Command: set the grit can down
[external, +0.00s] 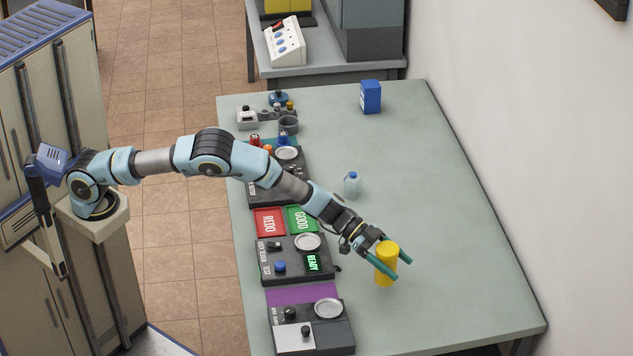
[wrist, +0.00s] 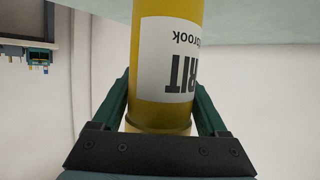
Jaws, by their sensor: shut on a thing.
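The grit can is a yellow cylinder (external: 386,262) at the right end of my arm in the external view. In the wrist view the can (wrist: 167,60) fills the middle, with a white label reading "RIT" upside down. My gripper (external: 388,258) is shut on the can, with one green finger on each side of it. The can is roughly upright in the external view, over the bare right part of the green table (external: 440,200). I cannot tell whether its base touches the tabletop.
A clear bottle with a blue cap (external: 352,185) stands behind the can. A blue box (external: 370,97) is at the far end. Red REDO (external: 270,222) and green GOOD (external: 302,218) trays and several dark control units line the left side. The table right of the can is clear, up to the wall.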

